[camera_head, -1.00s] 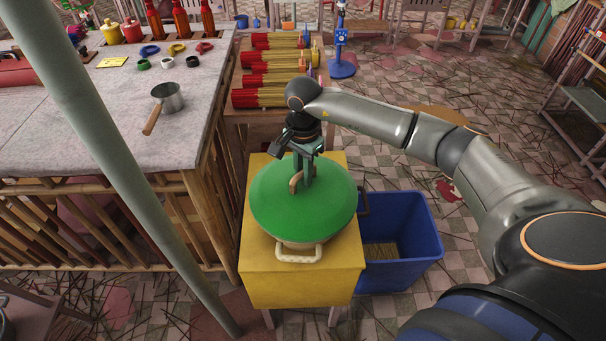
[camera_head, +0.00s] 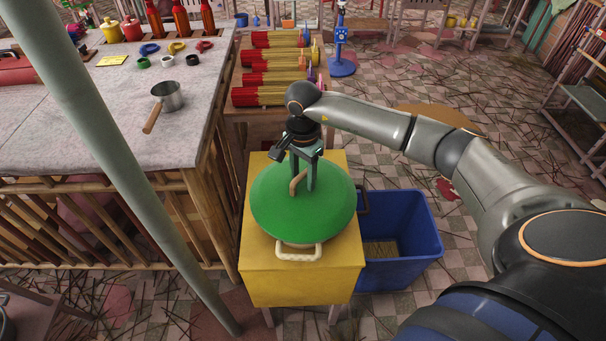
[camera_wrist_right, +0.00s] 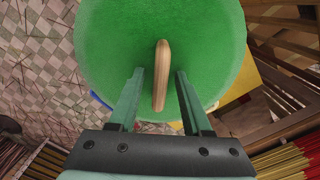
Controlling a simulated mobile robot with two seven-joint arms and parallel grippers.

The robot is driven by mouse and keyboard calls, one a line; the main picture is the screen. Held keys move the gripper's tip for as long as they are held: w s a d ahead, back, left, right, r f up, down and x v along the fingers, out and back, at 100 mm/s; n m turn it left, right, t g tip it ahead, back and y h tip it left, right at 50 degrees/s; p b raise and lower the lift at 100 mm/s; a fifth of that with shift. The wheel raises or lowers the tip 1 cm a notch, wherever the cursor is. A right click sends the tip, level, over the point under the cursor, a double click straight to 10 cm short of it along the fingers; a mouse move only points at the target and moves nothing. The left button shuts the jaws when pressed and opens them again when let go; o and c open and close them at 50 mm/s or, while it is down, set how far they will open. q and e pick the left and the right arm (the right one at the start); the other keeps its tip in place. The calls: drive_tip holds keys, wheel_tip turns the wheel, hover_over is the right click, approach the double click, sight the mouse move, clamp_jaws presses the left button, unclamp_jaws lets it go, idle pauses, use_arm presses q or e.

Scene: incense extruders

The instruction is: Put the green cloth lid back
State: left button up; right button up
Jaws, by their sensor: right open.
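The green cloth lid (camera_head: 303,216) lies on a pot whose light handle (camera_head: 299,253) shows at the front, on a yellow stand (camera_head: 300,286). Only the pot's lower edge shows under the lid. In the right wrist view the lid (camera_wrist_right: 205,45) fills the upper middle, with its wooden handle (camera_wrist_right: 161,75) upright in the picture. My right gripper (camera_head: 302,186) is right above the lid. In the wrist view its fingers (camera_wrist_right: 157,74) are apart on either side of the wooden handle, with gaps to both. My left gripper is not in view.
A blue bin (camera_head: 412,240) stands close to the right of the yellow stand. A grey table (camera_head: 75,130) with a metal pan (camera_head: 167,96) is at left, behind a slanting pole (camera_head: 115,155). Bundles of red incense sticks (camera_head: 272,78) lie behind the stand.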

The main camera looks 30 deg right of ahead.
wheel_tip(320, 180, up, 12)
drive_tip(key=shift+b, duration=0.35)
drive_tip(key=shift+s, duration=0.1)
idle(0.4)
